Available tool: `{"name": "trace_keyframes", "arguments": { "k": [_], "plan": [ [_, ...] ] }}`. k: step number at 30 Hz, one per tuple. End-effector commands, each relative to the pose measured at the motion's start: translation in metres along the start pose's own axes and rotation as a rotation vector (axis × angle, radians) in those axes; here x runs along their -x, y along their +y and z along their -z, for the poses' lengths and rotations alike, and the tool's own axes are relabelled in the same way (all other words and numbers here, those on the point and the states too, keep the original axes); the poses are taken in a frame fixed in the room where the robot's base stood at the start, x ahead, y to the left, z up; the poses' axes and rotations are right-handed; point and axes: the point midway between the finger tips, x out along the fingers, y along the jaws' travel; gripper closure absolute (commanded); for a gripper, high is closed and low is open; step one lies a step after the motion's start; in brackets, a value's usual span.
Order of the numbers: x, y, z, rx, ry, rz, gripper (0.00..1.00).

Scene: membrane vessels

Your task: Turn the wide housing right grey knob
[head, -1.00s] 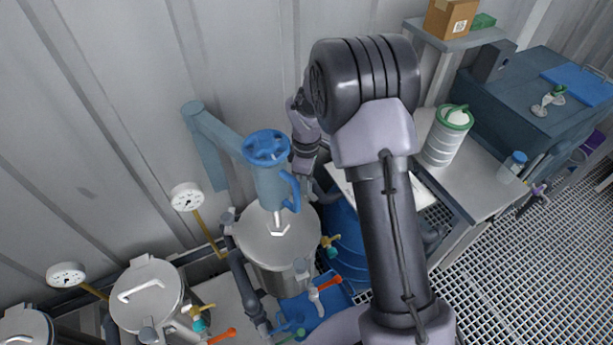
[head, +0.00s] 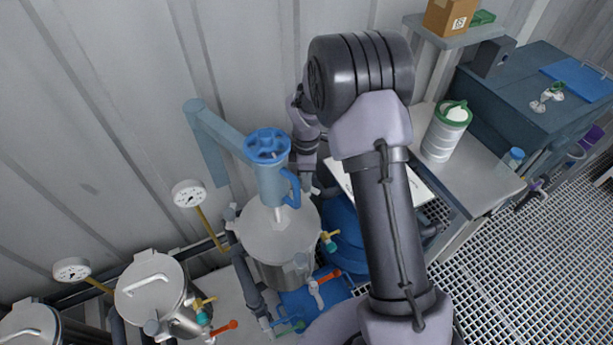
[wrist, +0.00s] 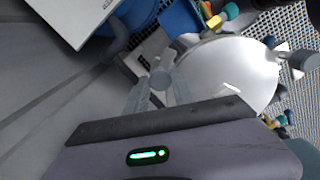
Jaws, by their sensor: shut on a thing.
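The wide housing (head: 270,262) is a broad steel vessel with a round lid, left of my arm in the head view. Its pale lid (wrist: 228,78) fills the right of the wrist view. A round grey knob (wrist: 160,77) sits beside that lid, between the two fingers of my gripper (wrist: 161,88). The gripper is shut on this knob. In the head view my gripper (head: 312,190) is at the back right edge of the vessel, and I cannot make out the held knob there. Another grey knob (head: 230,212) shows at the vessel's left edge.
A blue-topped column (head: 270,175) on a wall bracket stands over the lid, close left of my gripper. A blue drum (head: 343,225) is at the right. Smaller steel vessels (head: 152,290) and a gauge (head: 188,194) stand left. The corrugated wall is close behind.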

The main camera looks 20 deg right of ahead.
Motion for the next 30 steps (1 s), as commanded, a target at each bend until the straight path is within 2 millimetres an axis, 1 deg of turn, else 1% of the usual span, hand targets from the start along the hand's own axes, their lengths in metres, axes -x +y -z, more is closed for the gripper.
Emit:
{"name": "trace_keyframes", "arguments": {
  "k": [2, 3, 6, 14, 17, 20, 27, 30],
  "plan": [
    [0.001, 0.001, 0.001, 0.001, 0.001, -0.004, 1.00],
    [0.001, 0.001, 0.001, 0.001, 0.001, -0.004, 0.66],
    [0.001, 0.001, 0.001, 0.001, 0.000, -0.003, 0.48],
    [0.001, 0.000, 0.000, 0.000, 0.000, -0.001, 0.48],
    [0.008, 0.001, 0.000, -0.001, 0.000, -0.002, 0.48],
    [0.031, 0.001, 0.000, 0.000, 0.000, -0.005, 0.48],
    [0.114, 0.002, 0.001, 0.000, 0.001, -0.006, 0.48],
    [0.142, 0.001, 0.000, 0.001, 0.001, -0.005, 0.48]
  ]
}}
